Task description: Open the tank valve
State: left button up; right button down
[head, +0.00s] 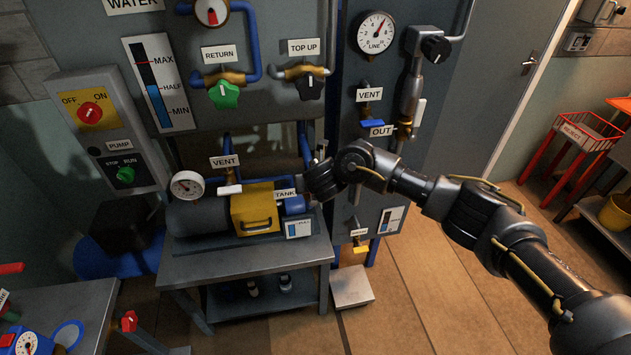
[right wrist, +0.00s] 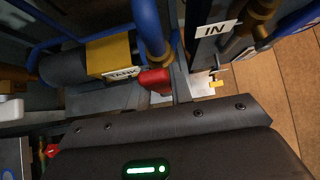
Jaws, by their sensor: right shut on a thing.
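The TANK label (head: 285,194) sits on the pipework right of the yellow-covered tank unit (head: 254,212). My right gripper (head: 318,184) is at that label, coming in from the right, and hides most of the valve in the head view. In the right wrist view the tank valve's red handle (right wrist: 155,80) shows beside the TANK label (right wrist: 122,73), below a blue pipe. The right gripper is shut on the handle; its fingertips are hard to make out in the wrist view. My left gripper is not in view.
Blue and grey pipes crowd the area.

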jog(key=shift+f, duration=0.1)
dwell(0.4)
jog(key=c, duration=1.2)
grip_release()
jog(key=shift+a, duration=0.1)
jog(key=shift+c, duration=0.2)
jog(key=shift+s, duration=0.15)
jog(key=p+v, duration=0.5)
jog(key=v, duration=0.5)
jog(key=shift+s+r+p, duration=0.2)
jog(key=shift+r+p, duration=0.15)
